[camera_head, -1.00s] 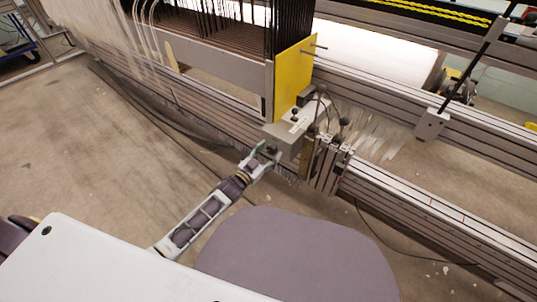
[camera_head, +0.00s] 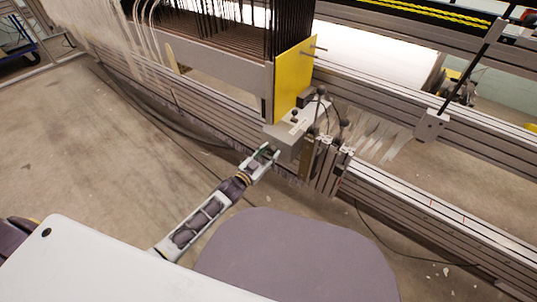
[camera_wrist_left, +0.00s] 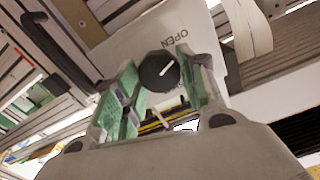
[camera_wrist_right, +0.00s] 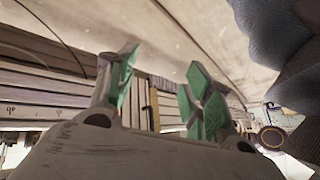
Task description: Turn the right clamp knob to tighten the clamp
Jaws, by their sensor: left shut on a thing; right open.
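The black round clamp knob (camera_wrist_left: 158,71) has a white pointer line and sits on a pale panel (camera_wrist_left: 140,38) marked "OPEN" in the left wrist view. My left gripper (camera_head: 264,155) is at the front of the grey clamp box (camera_head: 283,138) in the head view. Its green-padded fingers (camera_wrist_left: 160,82) are shut on the knob, one on each side. The knob is too small to make out in the head view. My right gripper (camera_wrist_right: 163,75) is open and empty in the right wrist view, with no knob between its fingers.
A yellow plate (camera_head: 293,78) stands behind the clamp box. Black-knobbed levers and cables rise at its right. A long slotted metal rail (camera_head: 430,210) runs to the lower right. A rounded grey-purple surface (camera_head: 295,260) is in the foreground. The concrete floor (camera_head: 110,165) at left is mostly clear.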

